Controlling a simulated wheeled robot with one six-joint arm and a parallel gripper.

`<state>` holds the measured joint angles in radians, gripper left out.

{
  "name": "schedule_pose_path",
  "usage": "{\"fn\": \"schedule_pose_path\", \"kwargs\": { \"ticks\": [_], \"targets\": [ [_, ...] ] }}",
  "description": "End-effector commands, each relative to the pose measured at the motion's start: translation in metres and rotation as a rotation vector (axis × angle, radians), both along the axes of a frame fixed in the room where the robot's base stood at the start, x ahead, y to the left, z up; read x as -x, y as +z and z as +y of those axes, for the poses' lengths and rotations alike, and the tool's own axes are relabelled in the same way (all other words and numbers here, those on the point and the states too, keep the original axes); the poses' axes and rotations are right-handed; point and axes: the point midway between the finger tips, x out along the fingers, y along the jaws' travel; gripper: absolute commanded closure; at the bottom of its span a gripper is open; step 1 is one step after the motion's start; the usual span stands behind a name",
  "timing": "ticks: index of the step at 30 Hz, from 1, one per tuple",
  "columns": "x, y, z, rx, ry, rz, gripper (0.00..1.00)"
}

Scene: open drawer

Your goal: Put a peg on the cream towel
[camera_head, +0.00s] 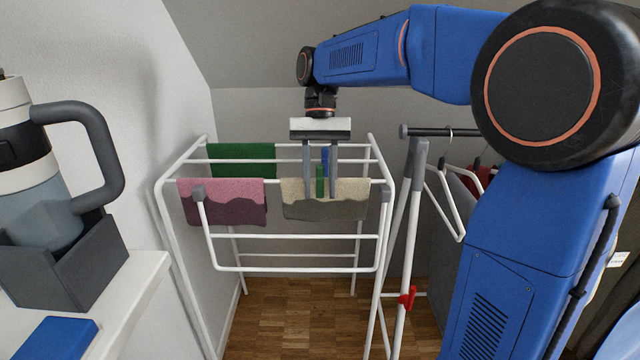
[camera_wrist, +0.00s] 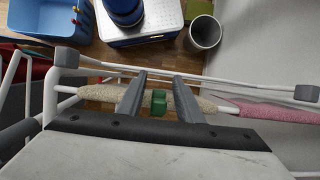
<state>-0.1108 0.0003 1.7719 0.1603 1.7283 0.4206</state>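The cream towel (camera_head: 348,198) hangs over the front rail of a white drying rack, at its right side; its lower part looks darker. In the wrist view it (camera_wrist: 220,106) runs across behind my fingers. A green peg (camera_head: 320,182) stands upright at the towel's top edge; in the wrist view it (camera_wrist: 158,102) lies between my fingertips. My gripper (camera_head: 320,194) points down over the towel, one finger on each side of the peg. In the wrist view (camera_wrist: 160,98) gaps show between peg and fingers, so it is open. Whether the peg's jaws grip the cloth is hard to see.
A pink towel (camera_head: 222,195) hangs left on the front rail, a green towel (camera_head: 240,158) behind. A small blue thing (camera_head: 325,156) shows between my fingers, farther back. A blue bin (camera_wrist: 58,30) with pegs stands below. Hangers (camera_head: 448,195) on a stand are at right.

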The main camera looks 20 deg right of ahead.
Motion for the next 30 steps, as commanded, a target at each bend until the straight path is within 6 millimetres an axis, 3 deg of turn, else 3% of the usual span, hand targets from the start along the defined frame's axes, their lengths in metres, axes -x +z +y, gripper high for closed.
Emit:
{"fn": "schedule_pose_path", "kwargs": {
  "ticks": [9,14,30],
  "targets": [
    [0.000,0.001,0.000,0.000,0.000,0.000,0.64],
    [-0.005,0.011,-0.001,-0.001,0.000,-0.001,0.64],
    [-0.039,0.096,-0.012,0.000,0.000,-0.001,0.64]
  ]
}}
